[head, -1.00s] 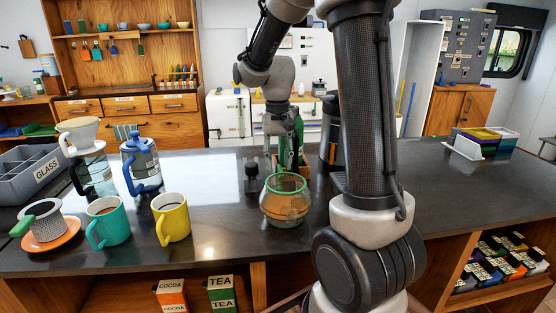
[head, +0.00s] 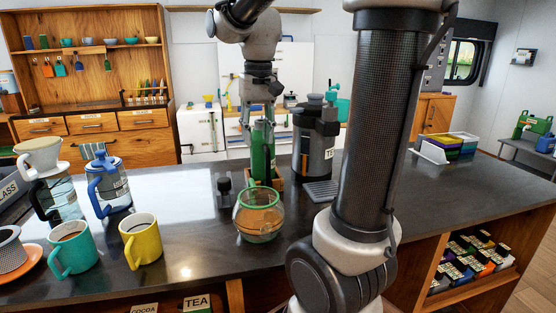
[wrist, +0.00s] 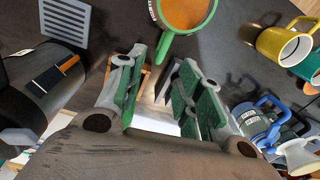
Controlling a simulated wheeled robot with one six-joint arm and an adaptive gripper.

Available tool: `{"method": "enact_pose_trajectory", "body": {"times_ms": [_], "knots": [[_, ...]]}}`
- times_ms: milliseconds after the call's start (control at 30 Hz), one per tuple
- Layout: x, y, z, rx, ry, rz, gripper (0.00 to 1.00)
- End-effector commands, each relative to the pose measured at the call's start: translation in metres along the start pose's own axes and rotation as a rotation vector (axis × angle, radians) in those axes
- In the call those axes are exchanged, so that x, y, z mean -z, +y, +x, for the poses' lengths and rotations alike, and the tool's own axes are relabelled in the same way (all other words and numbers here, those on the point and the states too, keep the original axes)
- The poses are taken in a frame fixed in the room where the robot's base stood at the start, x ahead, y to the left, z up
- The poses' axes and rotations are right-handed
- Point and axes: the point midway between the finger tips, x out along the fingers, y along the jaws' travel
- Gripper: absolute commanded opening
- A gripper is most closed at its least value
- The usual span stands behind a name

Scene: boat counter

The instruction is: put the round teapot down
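The round teapot (head: 260,222) is a clear glass pot with a green rim and amber tea. It stands upright on the dark counter (head: 330,235), near the front edge. In the wrist view, part of the teapot (wrist: 186,12) shows at the top, with its green handle pointing towards my gripper. My gripper (head: 262,140) is behind and above the teapot in the head view. In the wrist view, my gripper (wrist: 160,95) has its green-padded fingers spread, with nothing held between them. The teapot's handle is apart from the fingers.
A small wooden tray (head: 278,180) lies behind the teapot, and a black tamper-like object (head: 224,192) stands to its left. A tall dark dispenser (head: 314,140) is behind right. Yellow (head: 141,240) and teal (head: 72,248) mugs stand left. The right counter is mostly clear.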

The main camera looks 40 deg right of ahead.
Motion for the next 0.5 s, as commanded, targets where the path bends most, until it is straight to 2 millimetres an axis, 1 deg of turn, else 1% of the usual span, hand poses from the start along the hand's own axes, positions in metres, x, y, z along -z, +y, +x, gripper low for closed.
{"method": "enact_pose_trajectory", "body": {"times_ms": [33,100,200,300,333,400,500], "knots": [[-0.025,0.004,-0.004,0.009,0.048,-0.037,0.36],[-0.056,0.010,-0.003,0.018,0.110,-0.092,0.36],[-0.093,0.018,0.004,0.027,0.193,-0.166,0.36],[-0.119,0.025,0.015,0.030,0.260,-0.225,0.36],[-0.126,0.026,0.018,0.030,0.275,-0.238,0.36],[-0.136,0.029,0.025,0.031,0.303,-0.263,0.36],[-0.143,0.031,0.030,0.031,0.324,-0.282,0.36]]}}
